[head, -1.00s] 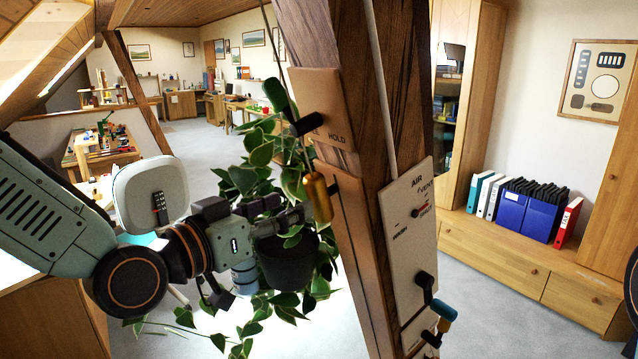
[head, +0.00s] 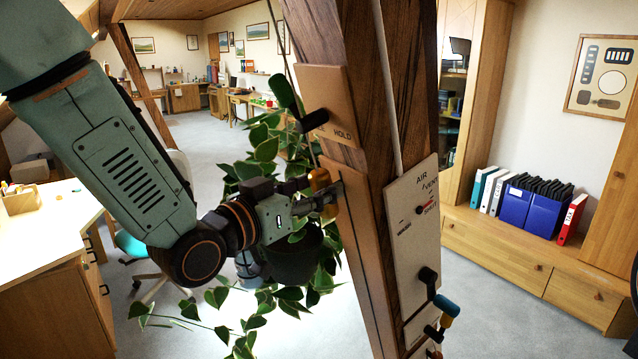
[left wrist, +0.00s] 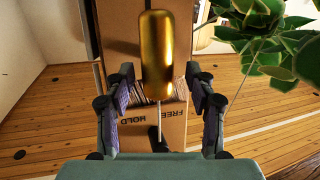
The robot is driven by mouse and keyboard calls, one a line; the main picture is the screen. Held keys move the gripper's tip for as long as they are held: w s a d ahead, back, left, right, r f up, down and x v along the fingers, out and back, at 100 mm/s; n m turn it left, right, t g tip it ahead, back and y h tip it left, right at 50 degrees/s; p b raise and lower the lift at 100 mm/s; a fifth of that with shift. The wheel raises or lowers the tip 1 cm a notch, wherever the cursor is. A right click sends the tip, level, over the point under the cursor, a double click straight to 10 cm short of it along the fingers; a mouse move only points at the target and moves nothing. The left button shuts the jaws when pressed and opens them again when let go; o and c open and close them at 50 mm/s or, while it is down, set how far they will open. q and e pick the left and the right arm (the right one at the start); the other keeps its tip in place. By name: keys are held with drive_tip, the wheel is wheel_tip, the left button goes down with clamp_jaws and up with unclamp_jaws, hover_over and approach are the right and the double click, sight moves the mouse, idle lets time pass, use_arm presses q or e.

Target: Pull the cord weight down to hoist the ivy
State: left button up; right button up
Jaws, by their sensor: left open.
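The brass cord weight (head: 318,180) hangs beside the timber post, partly hidden by my left gripper in the head view. My left gripper (head: 322,198) is open at the weight's height. In the left wrist view the golden weight (left wrist: 157,50) shows between and just beyond the two open fingers (left wrist: 160,84), with a gap on each side. A thin cord runs from its end. The ivy (head: 262,150) hangs in a dark pot (head: 292,262) behind my left gripper, its leaves trailing down. My right gripper is not in view.
On the post (head: 350,45), a wooden plate marked HOLD (head: 325,90) carries a lever with a dark green handle (head: 283,95). A white-topped desk (head: 50,225) stands at left.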

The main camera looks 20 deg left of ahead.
use_arm(q)
drive_tip(key=shift+w+d, duration=0.6)
drive_tip(key=shift+w, duration=0.15)
drive_tip(key=shift+s+a, duration=0.1)
drive_tip(key=shift+a, duration=0.2)
drive_tip(key=shift+c, duration=0.5)
drive_tip(key=shift+d, duration=0.2)
drive_tip(key=c, duration=0.4)
clamp_jaws()
